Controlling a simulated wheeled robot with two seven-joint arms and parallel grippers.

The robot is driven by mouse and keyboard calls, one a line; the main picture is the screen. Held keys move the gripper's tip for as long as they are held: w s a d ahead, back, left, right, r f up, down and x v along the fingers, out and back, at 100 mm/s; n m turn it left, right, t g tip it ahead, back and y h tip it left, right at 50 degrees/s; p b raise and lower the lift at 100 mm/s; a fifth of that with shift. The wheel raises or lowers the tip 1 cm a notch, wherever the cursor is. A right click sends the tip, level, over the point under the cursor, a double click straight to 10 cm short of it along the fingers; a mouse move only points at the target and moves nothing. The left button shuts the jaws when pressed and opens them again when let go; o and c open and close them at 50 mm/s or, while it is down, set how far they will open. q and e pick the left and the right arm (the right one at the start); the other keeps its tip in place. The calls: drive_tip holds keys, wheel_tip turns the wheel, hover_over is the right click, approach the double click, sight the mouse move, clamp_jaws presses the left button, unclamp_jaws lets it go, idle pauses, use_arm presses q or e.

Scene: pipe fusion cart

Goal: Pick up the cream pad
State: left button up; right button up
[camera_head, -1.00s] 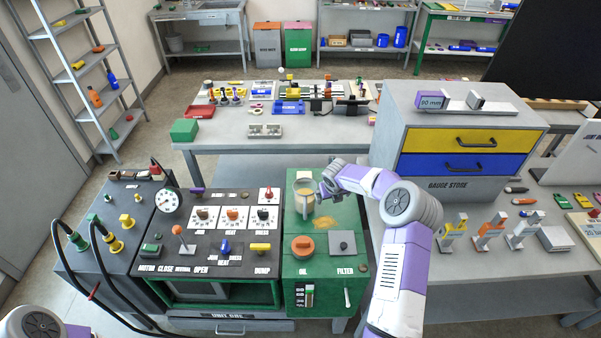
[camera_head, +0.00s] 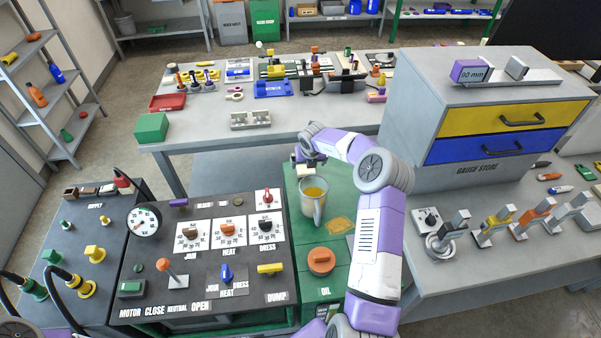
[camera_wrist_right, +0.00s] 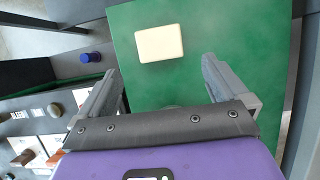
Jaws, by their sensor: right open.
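The cream pad (camera_wrist_right: 160,43) is a small rounded rectangle lying on the green top in the right wrist view. My right gripper (camera_wrist_right: 160,70) is open and empty, with one grey finger on each side of the view. The pad lies beyond the fingertips, between their lines, and is apart from both. In the head view my right gripper (camera_head: 306,160) is over the back of the green cabinet top, behind the clear jug. The pad is small and partly hidden there. My left gripper is not in view.
A clear jug (camera_head: 314,200) with amber liquid stands on the green top (camera_head: 305,230), close to my right gripper and forearm. An orange knob (camera_head: 321,261) is nearer the front. The dark control panel (camera_head: 200,262) lies to the left. The grey gauge store (camera_head: 470,130) stands to the right.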

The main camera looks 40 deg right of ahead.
sight(306, 170)
drive_tip(key=shift+w+f, duration=0.45)
drive_tip(key=shift+f, duration=0.3)
drive_tip(key=b+x, duration=0.1)
drive_tip(key=x, duration=0.5)
drive_tip(key=shift+w+d+f+b, duration=0.1)
drive_tip(key=shift+d+f+b, duration=0.1)
drive_tip(key=shift+d+b, duration=0.15)
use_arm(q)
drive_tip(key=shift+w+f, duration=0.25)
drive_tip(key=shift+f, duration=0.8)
use_arm(e)
drive_tip(key=c, duration=1)
